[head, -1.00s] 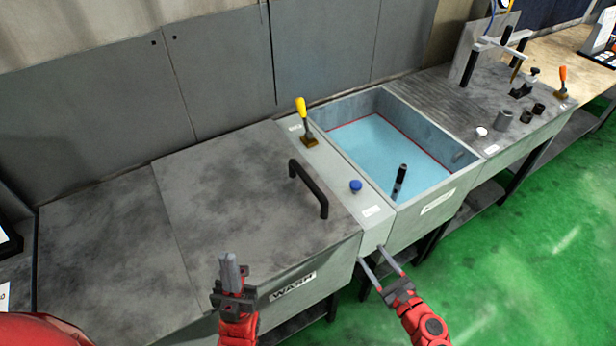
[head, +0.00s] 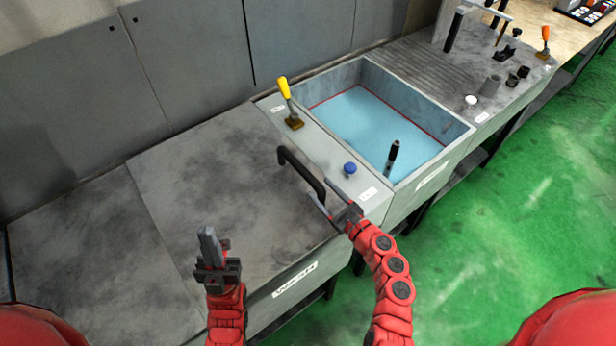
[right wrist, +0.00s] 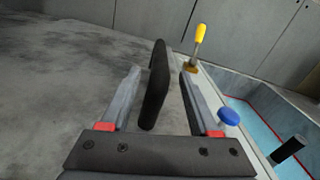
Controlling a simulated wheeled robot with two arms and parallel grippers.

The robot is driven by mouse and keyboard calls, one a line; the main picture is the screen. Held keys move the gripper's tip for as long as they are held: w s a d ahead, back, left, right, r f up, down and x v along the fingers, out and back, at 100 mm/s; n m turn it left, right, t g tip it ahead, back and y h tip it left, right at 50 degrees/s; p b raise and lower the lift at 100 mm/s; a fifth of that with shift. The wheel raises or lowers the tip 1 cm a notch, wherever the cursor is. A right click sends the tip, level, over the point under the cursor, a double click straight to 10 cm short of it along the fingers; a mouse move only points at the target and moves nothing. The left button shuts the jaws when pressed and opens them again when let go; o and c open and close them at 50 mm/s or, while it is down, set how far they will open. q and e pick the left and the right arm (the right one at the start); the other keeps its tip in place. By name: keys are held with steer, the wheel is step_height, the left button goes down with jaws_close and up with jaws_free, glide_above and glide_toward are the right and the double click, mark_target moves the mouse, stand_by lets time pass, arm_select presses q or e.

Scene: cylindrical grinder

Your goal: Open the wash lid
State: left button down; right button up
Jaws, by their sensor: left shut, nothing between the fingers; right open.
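The wash lid (head: 225,185) is a flat grey, stained panel and lies closed on the wash station. Its black bar handle (head: 301,170) stands near the lid's right edge. My right gripper (head: 324,200) is open at the near end of the handle. In the right wrist view the handle (right wrist: 157,85) stands between the two spread fingers (right wrist: 160,90), with gaps to both sides. My left gripper (head: 208,238) is shut and empty, over the front of the lid, left of the handle.
Right of the lid, a strip carries a yellow-handled lever (head: 286,100) and a blue button (head: 349,169). Beyond it is an open basin (head: 445,150) with blue liquid and a black cylindrical part (head: 391,156). A grey wall (head: 190,60) stands behind.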

mark_target(308, 177)
steer(key=b+x, duration=0.1)
steer(key=x, duration=0.6)
steer(key=shift+s, duration=0.1)
steer(key=shift+c, duration=0.4)
jaws_close()
stand_by(0.8)
